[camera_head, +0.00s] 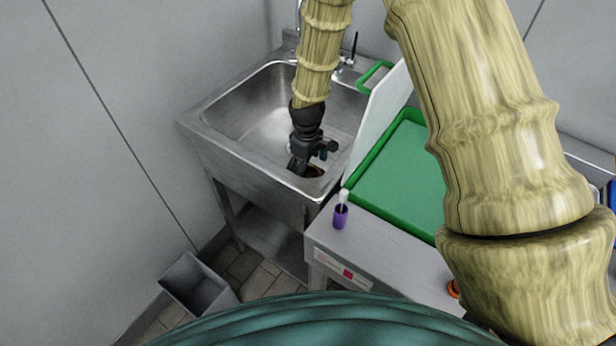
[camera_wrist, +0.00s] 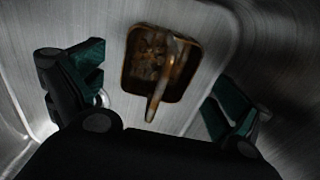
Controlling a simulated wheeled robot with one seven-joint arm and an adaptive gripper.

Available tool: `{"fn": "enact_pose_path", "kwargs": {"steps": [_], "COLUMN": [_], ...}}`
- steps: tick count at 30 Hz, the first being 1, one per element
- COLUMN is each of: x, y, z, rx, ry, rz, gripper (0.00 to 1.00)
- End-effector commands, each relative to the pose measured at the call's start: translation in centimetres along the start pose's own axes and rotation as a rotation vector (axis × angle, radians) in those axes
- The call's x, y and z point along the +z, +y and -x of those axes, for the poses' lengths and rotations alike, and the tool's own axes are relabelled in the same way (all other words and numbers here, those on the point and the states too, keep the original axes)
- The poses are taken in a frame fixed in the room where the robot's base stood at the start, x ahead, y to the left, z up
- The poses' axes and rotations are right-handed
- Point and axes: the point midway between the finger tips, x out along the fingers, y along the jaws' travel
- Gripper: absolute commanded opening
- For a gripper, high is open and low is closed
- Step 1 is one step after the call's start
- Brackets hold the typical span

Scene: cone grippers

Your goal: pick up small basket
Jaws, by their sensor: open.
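The small basket (camera_wrist: 134,70) is a brown, rectangular container with an upright handle (camera_wrist: 163,80), seen from above in the wrist view. It lies in the metal sink, and something lumpy shows inside it. In the head view only a brown part of the basket (camera_head: 314,172) shows at the sink's front right, partly hidden by my gripper. My gripper (camera_head: 308,160) is down inside the sink, above the basket. In the wrist view my gripper (camera_wrist: 155,98) is open, its green-padded fingers apart on the left and right of the basket. I cannot see either finger touching it.
The steel sink (camera_head: 200,121) has walls close around my gripper. A white board (camera_head: 377,118) and a green tray (camera_head: 352,199) stand to its right. A purple bottle (camera_head: 340,216) is on the counter (camera_head: 375,240). A grey bin (camera_head: 196,287) stands on the floor.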

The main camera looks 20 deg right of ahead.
Motion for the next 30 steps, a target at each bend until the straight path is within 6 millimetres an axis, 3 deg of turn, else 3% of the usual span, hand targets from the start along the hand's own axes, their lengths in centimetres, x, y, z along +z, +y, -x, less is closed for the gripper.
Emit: {"fn": "enact_pose_path", "kwargs": {"steps": [9, 20, 28, 30], "x": [-0.1, -0.1, -0.1, -0.1], "y": [0.2, 0.2, 0.2, 0.2], "z": [-3.0, -3.6, -3.6, -3.6], "rx": [0.000, 0.000, 0.000, 0.000], "ry": [-0.001, 0.000, 0.000, 0.000], "rz": [-0.002, -0.002, -0.002, -0.002], "gripper": [1.00, 1.00, 0.54, 0.50]}}
